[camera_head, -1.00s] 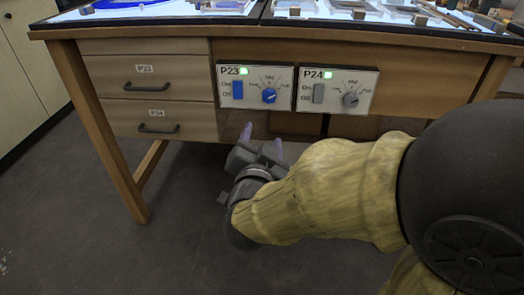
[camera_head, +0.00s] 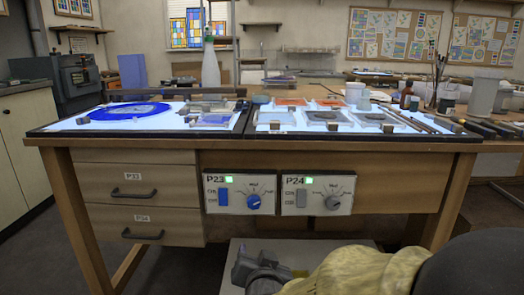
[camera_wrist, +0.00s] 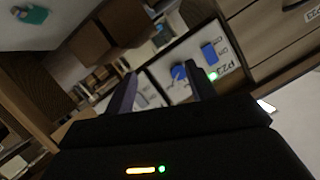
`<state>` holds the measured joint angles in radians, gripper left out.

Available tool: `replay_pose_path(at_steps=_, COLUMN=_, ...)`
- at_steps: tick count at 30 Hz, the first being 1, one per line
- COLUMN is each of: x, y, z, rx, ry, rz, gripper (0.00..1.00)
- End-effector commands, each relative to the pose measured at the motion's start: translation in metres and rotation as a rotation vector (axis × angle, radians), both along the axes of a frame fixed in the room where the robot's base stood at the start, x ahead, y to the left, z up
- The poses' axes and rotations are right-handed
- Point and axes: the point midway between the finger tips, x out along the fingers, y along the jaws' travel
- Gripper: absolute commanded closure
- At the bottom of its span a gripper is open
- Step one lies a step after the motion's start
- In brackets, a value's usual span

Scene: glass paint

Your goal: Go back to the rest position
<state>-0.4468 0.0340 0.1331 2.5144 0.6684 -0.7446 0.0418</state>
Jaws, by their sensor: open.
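My gripper (camera_head: 290,272) is low in front of the wooden workbench (camera_head: 380,187), below its control panels. In the wrist view, the two fingers of my gripper (camera_wrist: 160,92) stand apart with nothing between them. The P23 panel (camera_head: 238,181) has a blue switch, a blue knob and a green light. The P24 panel (camera_head: 315,179) beside it has a grey switch, a grey knob and a green light. The P23 panel also shows beyond the fingers in the wrist view (camera_wrist: 226,66). My sleeved arm hides part of the floor and the space under the bench.
Two drawers (camera_head: 140,178) are closed at the bench's left. A cabinet (camera_head: 28,150) stands at far left. Floor (camera_head: 30,255) is clear at left front.

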Motion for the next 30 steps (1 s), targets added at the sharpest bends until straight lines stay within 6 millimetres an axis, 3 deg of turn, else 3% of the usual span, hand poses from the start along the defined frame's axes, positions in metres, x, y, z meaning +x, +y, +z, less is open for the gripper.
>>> replay_pose_path(at_steps=8, x=-0.019, y=-0.055, z=-0.030, rx=-0.160, ry=0.372, rz=0.120, gripper=0.44)
replay_pose_path(at_steps=19, x=-0.092, y=-0.139, z=-0.055, rx=-0.319, ry=0.841, rz=0.197, gripper=0.44)
replay_pose_path(at_steps=24, x=-0.123, y=-0.166, z=-0.048, rx=-0.359, ry=0.992, rz=0.210, gripper=0.44)
replay_pose_path(at_steps=30, x=-0.121, y=-0.164, z=-0.013, rx=-0.357, ry=0.984, rz=0.212, gripper=0.44)
